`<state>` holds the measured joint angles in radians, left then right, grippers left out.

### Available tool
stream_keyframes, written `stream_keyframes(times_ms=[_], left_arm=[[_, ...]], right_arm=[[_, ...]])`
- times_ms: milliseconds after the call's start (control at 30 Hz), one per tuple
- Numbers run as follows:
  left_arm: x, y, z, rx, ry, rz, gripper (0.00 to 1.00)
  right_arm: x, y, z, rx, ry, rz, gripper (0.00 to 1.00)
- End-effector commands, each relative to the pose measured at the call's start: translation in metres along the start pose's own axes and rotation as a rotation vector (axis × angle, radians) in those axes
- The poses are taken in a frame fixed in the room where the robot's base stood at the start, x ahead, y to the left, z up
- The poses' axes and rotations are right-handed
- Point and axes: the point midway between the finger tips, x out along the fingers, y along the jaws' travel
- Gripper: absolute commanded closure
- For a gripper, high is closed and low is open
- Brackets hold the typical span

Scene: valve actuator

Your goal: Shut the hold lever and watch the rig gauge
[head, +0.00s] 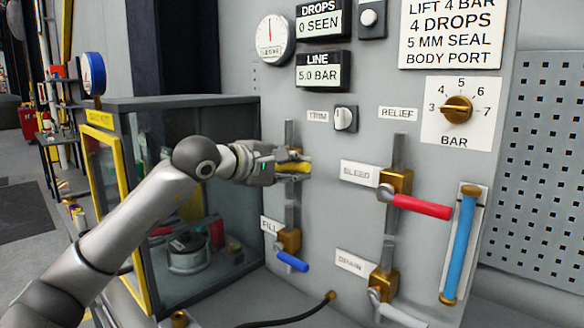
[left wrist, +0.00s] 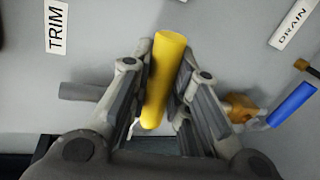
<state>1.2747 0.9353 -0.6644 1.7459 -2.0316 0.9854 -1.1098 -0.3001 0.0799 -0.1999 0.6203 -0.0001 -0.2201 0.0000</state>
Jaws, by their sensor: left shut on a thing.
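A lever with a yellow handle (head: 293,168) sits on the left vertical pipe of the grey panel; its label is not visible. My left gripper (head: 280,164) is shut on this handle. In the left wrist view the yellow handle (left wrist: 162,80) stands between the two fingers of the left gripper (left wrist: 165,85). A round white gauge (head: 271,40) with a red needle pointing about straight up is at the panel's top left. Another round gauge with a blue rim (head: 93,73) stands on the glazed cabinet, seen edge-on. My right gripper is not in view.
Below are a blue FILL lever (head: 292,262), a red BLEED lever (head: 422,206) and a pale DRAIN lever (head: 400,315). A LINE display (head: 323,76) reads 5.0 BAR and a DROPS display (head: 319,24) reads 0 SEEN. A RELIEF knob (head: 456,110) is at right. The glazed cabinet (head: 185,103) stands left.

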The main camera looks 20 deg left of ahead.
Motion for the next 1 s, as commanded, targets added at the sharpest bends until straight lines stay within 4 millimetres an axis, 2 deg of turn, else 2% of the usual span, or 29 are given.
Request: stream_keyframes(times_ms=[300, 900, 933, 1000], left_arm=[[0.0032, -0.0116, -0.0007, 0.133, 0.035, -0.001, 1.0], [0.0041, -0.0143, -0.0015, 0.172, 0.046, -0.005, 1.0], [0.0041, -0.0144, -0.0016, 0.172, 0.046, -0.005, 0.78], [0.0041, -0.0145, -0.0016, 0.171, 0.046, -0.005, 0.69]], right_arm=[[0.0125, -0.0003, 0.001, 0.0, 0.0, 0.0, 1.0], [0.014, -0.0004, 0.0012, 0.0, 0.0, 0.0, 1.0], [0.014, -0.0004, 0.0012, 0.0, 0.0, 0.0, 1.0], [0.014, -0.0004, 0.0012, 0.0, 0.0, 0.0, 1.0]])
